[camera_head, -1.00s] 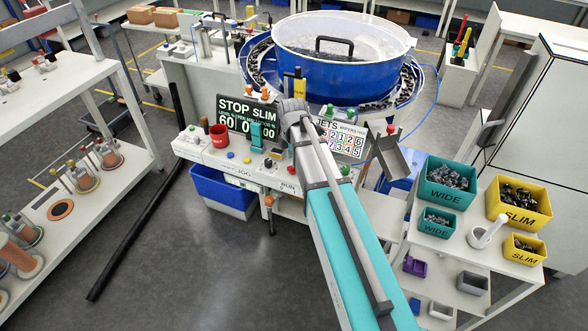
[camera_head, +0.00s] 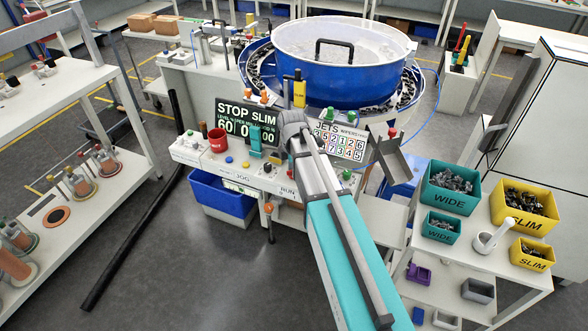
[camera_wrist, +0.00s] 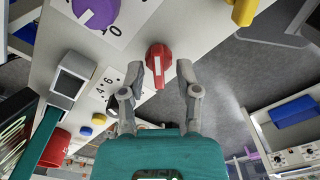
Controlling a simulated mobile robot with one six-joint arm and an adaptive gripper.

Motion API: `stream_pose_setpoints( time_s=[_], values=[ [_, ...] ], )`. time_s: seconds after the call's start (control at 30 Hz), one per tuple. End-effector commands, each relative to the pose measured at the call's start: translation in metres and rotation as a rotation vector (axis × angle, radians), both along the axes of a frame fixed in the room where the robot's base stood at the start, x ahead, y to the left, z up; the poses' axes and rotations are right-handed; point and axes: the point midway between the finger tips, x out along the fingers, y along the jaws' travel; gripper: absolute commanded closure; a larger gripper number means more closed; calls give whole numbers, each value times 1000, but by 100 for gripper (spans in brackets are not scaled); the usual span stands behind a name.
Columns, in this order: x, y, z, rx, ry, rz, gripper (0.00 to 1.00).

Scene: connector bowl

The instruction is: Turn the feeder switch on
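In the wrist view a red knob (camera_wrist: 158,57) with a white pointer bar stands on the pale control panel (camera_wrist: 118,50). It looks like the feeder switch, but no label naming it is readable. My gripper (camera_wrist: 160,75) is open, with one finger on each side of the knob's near end. I cannot tell whether either finger touches it. In the head view my arm covers the knob and the gripper. The display (camera_head: 247,121) on the panel reads STOP SLIM. The blue feeder bowl (camera_head: 340,75) stands behind the panel.
A purple dial (camera_wrist: 98,12), a grey-framed box (camera_wrist: 72,78), a yellow button (camera_wrist: 99,118) and a blue button (camera_wrist: 85,131) are near the knob. Teal (camera_head: 449,187) and yellow (camera_head: 525,207) bins are at right.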

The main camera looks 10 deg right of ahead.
Motion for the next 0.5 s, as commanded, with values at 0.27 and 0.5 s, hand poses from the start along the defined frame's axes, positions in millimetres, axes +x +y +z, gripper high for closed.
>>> stream_pose_setpoints(
  time_s=[0.27, 0.5],
  values=[
    [0, 0, 0, 0, 1, 0, 100],
    [-1, -2, 0, -2, 2, -3, 100]
  ],
)
